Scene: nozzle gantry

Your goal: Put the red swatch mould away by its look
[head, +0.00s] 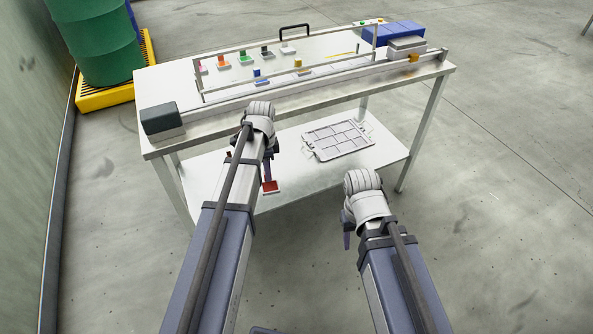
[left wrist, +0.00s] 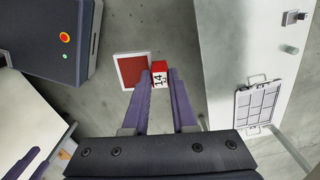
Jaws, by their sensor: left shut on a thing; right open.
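The red swatch mould is a flat red square with a pale rim (left wrist: 132,70) and a red block marked 14 (left wrist: 160,74). My left gripper (left wrist: 162,80) is shut on the block. In the head view the red square (head: 270,187) hangs below my left gripper (head: 268,163), in front of the bench's lower shelf; the block is mostly hidden there by the arm. A grey compartment tray (head: 338,139) lies on the lower shelf, and it also shows in the left wrist view (left wrist: 257,104). My right gripper (head: 347,235) is open, with nothing seen in it, in front of the bench.
On the bench top (head: 220,88) stand several coloured moulds, including orange (head: 222,61), green (head: 243,58), blue (head: 258,76) and yellow (head: 298,65). A rail (head: 310,75) crosses the front of the top. A blue box (head: 393,33) stands at back right. The lower shelf is otherwise largely clear.

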